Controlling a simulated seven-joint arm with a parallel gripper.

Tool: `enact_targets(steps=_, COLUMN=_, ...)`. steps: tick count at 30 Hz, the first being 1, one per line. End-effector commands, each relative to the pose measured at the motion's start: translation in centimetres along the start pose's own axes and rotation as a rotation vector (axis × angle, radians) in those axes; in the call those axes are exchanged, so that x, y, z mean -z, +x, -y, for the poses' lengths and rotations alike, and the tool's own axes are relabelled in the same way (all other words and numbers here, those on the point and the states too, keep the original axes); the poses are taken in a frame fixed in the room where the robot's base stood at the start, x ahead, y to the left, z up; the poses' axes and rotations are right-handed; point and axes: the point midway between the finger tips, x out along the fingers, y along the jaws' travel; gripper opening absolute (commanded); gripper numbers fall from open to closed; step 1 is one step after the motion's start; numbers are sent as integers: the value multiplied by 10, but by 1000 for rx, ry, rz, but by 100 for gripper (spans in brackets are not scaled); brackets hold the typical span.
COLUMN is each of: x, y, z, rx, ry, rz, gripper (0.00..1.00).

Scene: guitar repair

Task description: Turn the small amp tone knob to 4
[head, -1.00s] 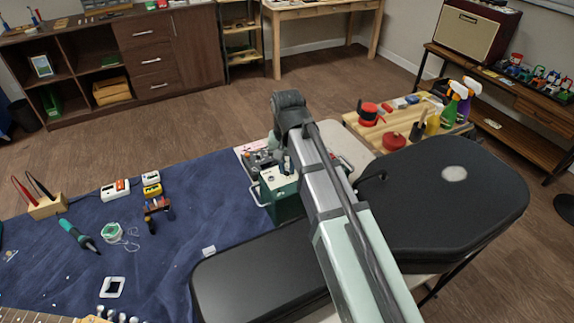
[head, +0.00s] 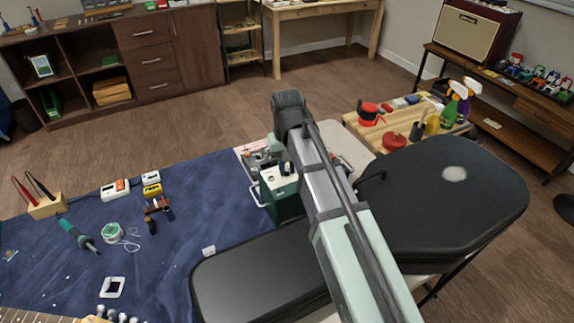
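The small amp is likely the green box (head: 284,207) with a pale top panel and a white side handle, at the right edge of the blue mat in the head view. Dark knob-like parts stand on its top panel (head: 277,180). They are too small to read any marks or a setting. My arm crosses in front of the box's right side and hides part of it. My gripper cannot be made out; the arm's upper joint and links hide the area behind them. Whether it touches a knob cannot be told.
Black cases (head: 455,205) lie right of and below the box, close to my arm. The blue mat (head: 195,240) holds a soldering iron (head: 78,236), a solder spool and small meters. A wooden tray (head: 365,132) with bottles stands behind right. A larger amp (head: 476,33) stands far right.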

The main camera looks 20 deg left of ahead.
Motion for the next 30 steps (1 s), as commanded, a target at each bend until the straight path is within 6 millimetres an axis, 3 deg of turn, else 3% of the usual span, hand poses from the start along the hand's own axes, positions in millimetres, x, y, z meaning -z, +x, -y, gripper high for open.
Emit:
enact_targets(steps=7, x=0, y=0, z=0, rx=0, ry=1, rz=0, gripper=44)
enact_targets(steps=17, x=0, y=-3, z=0, rx=0, ry=1, rz=0, gripper=45)
enact_targets(steps=23, x=1, y=-22, z=0, rx=0, ry=1, rz=-2, gripper=45)
enact_targets(steps=30, x=2, y=-61, z=0, rx=0, ry=1, rz=-3, gripper=45)
